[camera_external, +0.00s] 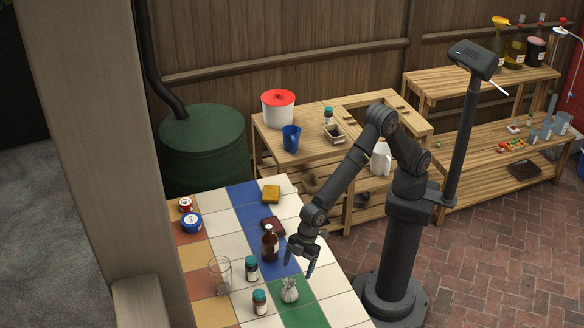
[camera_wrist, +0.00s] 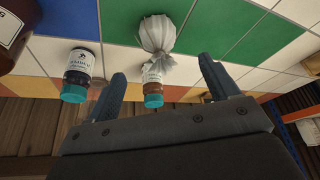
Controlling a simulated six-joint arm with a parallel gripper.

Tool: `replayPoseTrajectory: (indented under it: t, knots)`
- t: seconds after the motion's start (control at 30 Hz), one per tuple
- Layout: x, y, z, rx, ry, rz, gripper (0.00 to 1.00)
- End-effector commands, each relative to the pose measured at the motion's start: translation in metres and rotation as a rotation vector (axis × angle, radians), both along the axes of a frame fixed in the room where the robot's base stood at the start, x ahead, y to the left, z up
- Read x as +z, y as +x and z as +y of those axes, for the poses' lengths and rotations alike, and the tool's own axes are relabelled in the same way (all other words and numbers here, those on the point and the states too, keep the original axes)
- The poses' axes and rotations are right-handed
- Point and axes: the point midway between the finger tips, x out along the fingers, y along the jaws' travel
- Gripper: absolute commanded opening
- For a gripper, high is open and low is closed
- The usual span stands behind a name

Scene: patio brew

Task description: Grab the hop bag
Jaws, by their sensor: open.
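The hop bag, a small pale pouch tied at its neck (camera_external: 289,290), stands on the tiled table by the green tiles. In the wrist view the bag (camera_wrist: 157,33) shows at the top centre, beyond the fingertips and roughly between their lines. My gripper (camera_external: 301,266) is open and empty, above the table and just behind the bag in the external view. Both fingers show apart in the wrist view (camera_wrist: 163,72). No contact with the bag is visible.
Two teal-lidded jars (camera_external: 259,301) (camera_external: 251,268) stand left of the bag; one overlaps the bag's neck in the wrist view (camera_wrist: 153,88). A brown bottle (camera_external: 270,246) and a clear glass (camera_external: 220,275) stand nearby.

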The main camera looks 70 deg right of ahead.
Motion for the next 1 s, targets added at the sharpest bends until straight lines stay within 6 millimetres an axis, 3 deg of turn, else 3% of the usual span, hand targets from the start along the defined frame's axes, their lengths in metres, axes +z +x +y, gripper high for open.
replayPoseTrajectory:
  t: [0.3,0.57,0.8,1.0]
  knots:
    - [-0.051,0.005,0.020,0.000,0.000,0.000,0.80]
    - [-0.065,0.007,0.026,0.000,0.000,0.000,0.80]
    - [-0.095,0.013,0.037,0.000,0.000,0.000,0.80]
    - [-0.108,0.014,0.043,0.000,0.002,-0.001,0.80]
